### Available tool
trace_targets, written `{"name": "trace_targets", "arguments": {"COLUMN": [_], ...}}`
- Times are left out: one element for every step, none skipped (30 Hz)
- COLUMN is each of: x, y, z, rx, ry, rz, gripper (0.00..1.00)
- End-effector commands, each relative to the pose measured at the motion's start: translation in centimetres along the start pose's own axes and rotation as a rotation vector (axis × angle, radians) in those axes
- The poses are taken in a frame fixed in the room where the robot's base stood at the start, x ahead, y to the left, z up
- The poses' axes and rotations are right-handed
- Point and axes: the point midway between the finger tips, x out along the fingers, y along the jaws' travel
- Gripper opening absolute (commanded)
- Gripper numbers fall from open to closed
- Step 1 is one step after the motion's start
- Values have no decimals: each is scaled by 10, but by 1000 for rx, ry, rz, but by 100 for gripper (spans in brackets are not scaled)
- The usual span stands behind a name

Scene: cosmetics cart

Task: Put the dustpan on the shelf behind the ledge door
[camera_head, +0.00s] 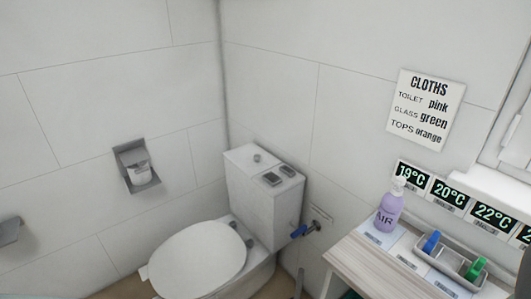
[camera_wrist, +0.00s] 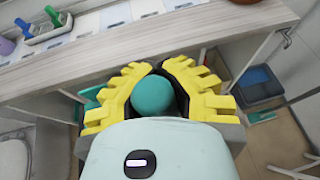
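My gripper (camera_wrist: 157,68) has yellow ribbed fingers curved in around a rounded teal thing (camera_wrist: 153,95) in the wrist view. It looks like the end of a handle, possibly the dustpan's, but the rest of it is hidden. The fingers appear closed on its sides. My gripper is in front of the ledge (camera_wrist: 215,25), a pale wood-topped counter. It also shows at the lower right of the head view (camera_head: 350,262). The space under the ledge is partly hidden by my gripper. A white upright panel (camera_wrist: 277,45) at its right may be the ledge door. No whole dustpan is visible.
A grey tray (camera_head: 449,262) with blue and green items and a purple bottle (camera_head: 389,208) stand on the ledge. A toilet (camera_head: 200,262) is to its left. A dark blue and grey bin (camera_wrist: 258,85) sits low at right. Teal pieces (camera_wrist: 90,93) show beneath the ledge.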

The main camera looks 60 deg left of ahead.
Motion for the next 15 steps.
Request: {"name": "trace_targets", "arguments": {"x": [5, 7, 10, 12, 14, 18, 20, 23, 28, 31, 35, 41, 46, 50, 58], "y": [1, 1, 2, 2, 3, 3, 4, 5, 6, 7, 8, 11, 13, 15, 19], "z": [5, 7, 9, 11, 14, 17, 19, 22, 26, 30, 34, 39, 44, 48, 55], "rx": [-11, -15, -20, -24, -28, -34, -39, -45, -53, -58, -65, -75, -82, -90, -102], "ry": [-1, -1, -1, -1, -1, 0, 0, 0, 1, 1, 1, 1, 0, 0, 0], "rz": [21, 30, 42, 51, 61, 75, 87, 99, 117, 131, 147, 170, 189, 208, 236], "gripper": [0, 0, 0, 0, 0, 0, 0, 0, 0, 0, 0, 0, 0, 0, 0]}}
